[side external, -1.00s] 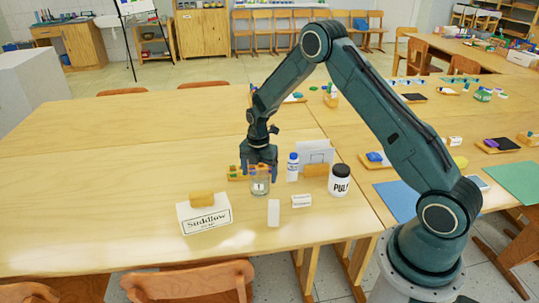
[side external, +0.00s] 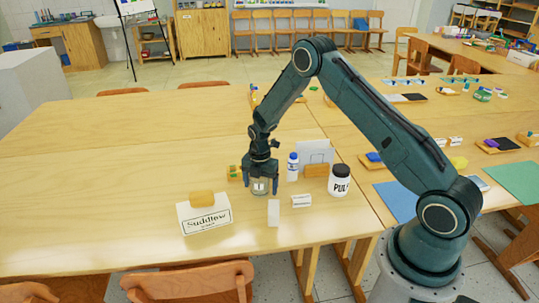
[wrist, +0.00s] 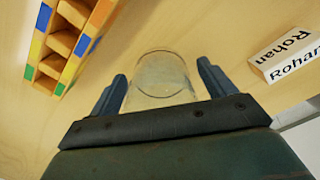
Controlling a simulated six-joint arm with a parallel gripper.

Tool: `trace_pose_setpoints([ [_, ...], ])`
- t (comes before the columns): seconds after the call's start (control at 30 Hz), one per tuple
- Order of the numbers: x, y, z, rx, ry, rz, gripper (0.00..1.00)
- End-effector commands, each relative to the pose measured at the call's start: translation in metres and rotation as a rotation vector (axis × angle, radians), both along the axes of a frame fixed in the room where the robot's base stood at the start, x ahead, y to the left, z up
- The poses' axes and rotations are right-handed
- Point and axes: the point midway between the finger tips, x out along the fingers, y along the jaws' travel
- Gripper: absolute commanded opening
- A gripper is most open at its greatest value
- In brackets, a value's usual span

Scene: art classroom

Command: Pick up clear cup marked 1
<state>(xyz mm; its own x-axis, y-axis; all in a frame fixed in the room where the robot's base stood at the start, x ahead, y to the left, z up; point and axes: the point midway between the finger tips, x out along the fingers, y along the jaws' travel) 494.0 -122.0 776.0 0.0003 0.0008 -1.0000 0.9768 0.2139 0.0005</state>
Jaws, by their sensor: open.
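The clear cup (side external: 260,187) stands upright on the wooden table, and a small white mark shows on its side. In the wrist view, the clear cup (wrist: 163,72) lies between the two blue fingers of my gripper (wrist: 162,88). My gripper (side external: 261,188) points down over the cup in the side view, with one finger on each side of it. The fingers are open. In the wrist view, gaps show between the fingers and the cup wall. The cup's mark cannot be read in the wrist view.
A wooden block tray with coloured edges (wrist: 68,42) is left of the cup. A white "Rohan" card (wrist: 287,55) is to the right. A blue-capped bottle (side external: 292,168), a "PULY" jar (side external: 340,182), a white card (side external: 273,213) and a "Sudsflow" box (side external: 205,218) stand nearby.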

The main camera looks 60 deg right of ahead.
Motion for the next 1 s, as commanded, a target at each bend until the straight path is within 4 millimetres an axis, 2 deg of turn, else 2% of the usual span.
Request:
trace_pose_setpoints([
  [0.23, 0.000, 0.000, 0.000, 0.000, 0.000, 0.000, 0.83],
  [0.4, 0.000, 0.000, 0.000, 0.000, 0.000, 0.000, 0.49],
  [0.47, 0.000, 0.000, 0.000, 0.000, 0.000, 0.000, 0.37],
  [0.5, 0.000, 0.000, 0.000, 0.000, 0.000, 0.000, 0.35],
  [0.83, 0.000, 0.000, 0.002, 0.000, 0.000, 0.000, 0.35],
  [1.0, 0.000, 0.000, 0.011, 0.000, -0.001, 0.000, 0.35],
])
